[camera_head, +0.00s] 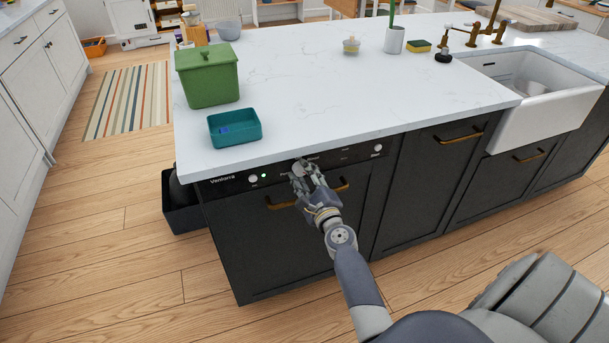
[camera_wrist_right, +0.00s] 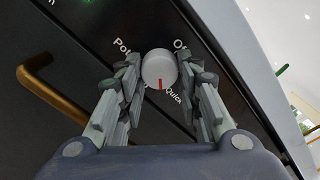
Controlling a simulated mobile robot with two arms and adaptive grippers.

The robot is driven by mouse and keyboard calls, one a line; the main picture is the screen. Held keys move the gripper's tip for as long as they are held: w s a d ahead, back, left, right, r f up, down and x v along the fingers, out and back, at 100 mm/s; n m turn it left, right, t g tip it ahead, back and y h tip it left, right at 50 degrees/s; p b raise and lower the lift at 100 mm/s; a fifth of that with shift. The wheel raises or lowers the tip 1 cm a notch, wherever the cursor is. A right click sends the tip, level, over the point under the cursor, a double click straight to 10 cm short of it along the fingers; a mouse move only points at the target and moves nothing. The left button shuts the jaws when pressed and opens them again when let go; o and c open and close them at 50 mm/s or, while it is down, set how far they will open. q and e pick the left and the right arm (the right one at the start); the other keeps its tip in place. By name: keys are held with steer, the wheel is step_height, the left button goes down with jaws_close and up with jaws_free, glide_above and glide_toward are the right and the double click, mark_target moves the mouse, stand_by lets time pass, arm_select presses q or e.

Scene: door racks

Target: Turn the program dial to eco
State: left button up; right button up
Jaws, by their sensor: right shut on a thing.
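The program dial (camera_wrist_right: 158,69) is a round pale knob on the dishwasher's dark control panel (camera_head: 232,182). Its red mark points down in the wrist view, just left of the label "Quick". The labels "Off" and part of "Pots" show above it at right and left; I cannot see an "Eco" label. My right gripper (camera_head: 299,170) is at the panel, and its fingers (camera_wrist_right: 163,88) are shut on the dial from both sides. In the head view they cover most of the dial. My left gripper is not in view.
A green light (camera_head: 264,176) and a small knob (camera_head: 253,179) sit left on the panel, another knob (camera_head: 378,148) at right. A brass handle (camera_head: 281,204) is below. The white countertop (camera_head: 300,95) overhangs the panel, with a teal tray (camera_head: 234,127) and green bin (camera_head: 207,78) on it.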

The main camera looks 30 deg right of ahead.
steer(key=m, duration=0.5)
steer(key=shift+f+m+p, duration=0.1)
steer(key=shift+m+p, duration=0.2)
steer(key=shift+m, duration=0.1)
steer(key=shift+a+m+p, duration=0.15)
steer(key=shift+m+p, duration=0.25)
steer(key=shift+m, duration=1.7)
steer(key=shift+f, duration=0.1)
steer(key=o, duration=1)
steer(key=shift+o, duration=0.2)
